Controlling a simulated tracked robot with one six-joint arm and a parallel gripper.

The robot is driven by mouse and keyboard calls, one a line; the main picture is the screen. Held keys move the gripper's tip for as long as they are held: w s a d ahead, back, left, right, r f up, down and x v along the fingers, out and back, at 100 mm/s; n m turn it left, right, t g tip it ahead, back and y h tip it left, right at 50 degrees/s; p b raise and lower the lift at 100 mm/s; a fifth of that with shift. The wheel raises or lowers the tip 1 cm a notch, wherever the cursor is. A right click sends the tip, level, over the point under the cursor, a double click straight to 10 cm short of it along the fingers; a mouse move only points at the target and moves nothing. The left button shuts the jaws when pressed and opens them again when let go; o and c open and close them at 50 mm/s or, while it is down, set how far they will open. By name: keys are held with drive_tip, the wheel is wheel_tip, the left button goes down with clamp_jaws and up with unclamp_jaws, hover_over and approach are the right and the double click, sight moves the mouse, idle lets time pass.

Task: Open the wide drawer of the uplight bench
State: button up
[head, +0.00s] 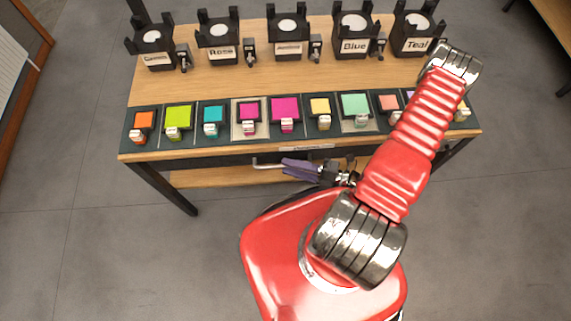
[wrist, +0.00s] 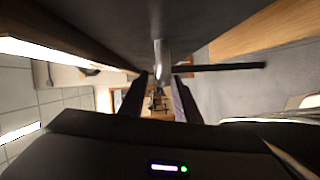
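The uplight bench (head: 200,85) has a wood top with a dark drawer front (head: 225,160) under its front edge. A pale label (head: 307,147) sits on that edge. No gap shows at the drawer front. A silver bar handle (head: 268,164) runs along it, its right part hidden behind my gripper. My gripper (head: 288,168), with purple-grey fingers, is at the handle. In the wrist view, my gripper (wrist: 160,76) has its fingers apart, with the silver handle (wrist: 159,58) between their tips. A gap seems to show on both sides; firm contact is not visible.
A row of coloured fader tiles (head: 285,112) lines the bench front. Black lamp holders with labels such as Rose (head: 220,50) and Blue (head: 354,46) stand behind. A wood lower shelf (head: 215,177) is below the drawer. Grey floor (head: 120,250) is clear at the left.

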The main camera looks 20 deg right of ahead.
drive_tip(key=shift+x, duration=1.35)
drive_tip(key=shift+c, duration=0.4)
clamp_jaws()
drive_tip(key=shift+f, duration=0.1)
